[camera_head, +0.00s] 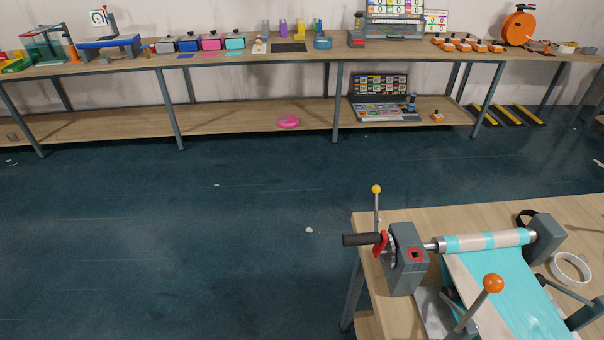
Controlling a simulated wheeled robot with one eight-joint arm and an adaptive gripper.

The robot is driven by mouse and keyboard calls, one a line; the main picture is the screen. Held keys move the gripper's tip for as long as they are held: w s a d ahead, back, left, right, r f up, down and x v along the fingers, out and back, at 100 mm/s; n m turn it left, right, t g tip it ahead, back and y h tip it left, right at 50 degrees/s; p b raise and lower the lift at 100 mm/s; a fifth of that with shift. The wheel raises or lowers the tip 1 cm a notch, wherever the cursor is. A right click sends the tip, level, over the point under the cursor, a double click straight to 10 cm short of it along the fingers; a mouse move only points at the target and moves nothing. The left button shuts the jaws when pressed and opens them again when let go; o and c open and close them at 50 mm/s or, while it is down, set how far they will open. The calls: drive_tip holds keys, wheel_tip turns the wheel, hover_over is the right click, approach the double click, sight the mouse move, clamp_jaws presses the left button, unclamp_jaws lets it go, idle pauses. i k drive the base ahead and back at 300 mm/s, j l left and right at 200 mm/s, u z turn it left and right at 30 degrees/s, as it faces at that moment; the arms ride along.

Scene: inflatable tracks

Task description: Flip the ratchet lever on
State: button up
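A winding machine stands on the wooden table at the lower right. Its grey block (406,260) carries a toothed wheel (392,252) on the left side, with a red part (380,244) beside it. A thin upright lever with a yellow ball (376,189) rises there, and it looks like the ratchet lever. A dark crank handle (360,240) sticks out to the left. A larger lever with an orange ball (493,283) leans to the right in front. A roller (487,240) holds a turquoise sheet (506,292). My gripper is not in view.
The table's left edge (358,262) lies just left of the machine. The dark floor (200,230) is open to the left. A long workbench (250,58) with many items stands along the back wall.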

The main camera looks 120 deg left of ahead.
sight(376, 189)
drive_tip(key=u, duration=3.3)
drive_tip(key=i+l+u, duration=0.1)
drive_tip(key=i+u, duration=0.25)
drive_tip(key=i, duration=0.55)
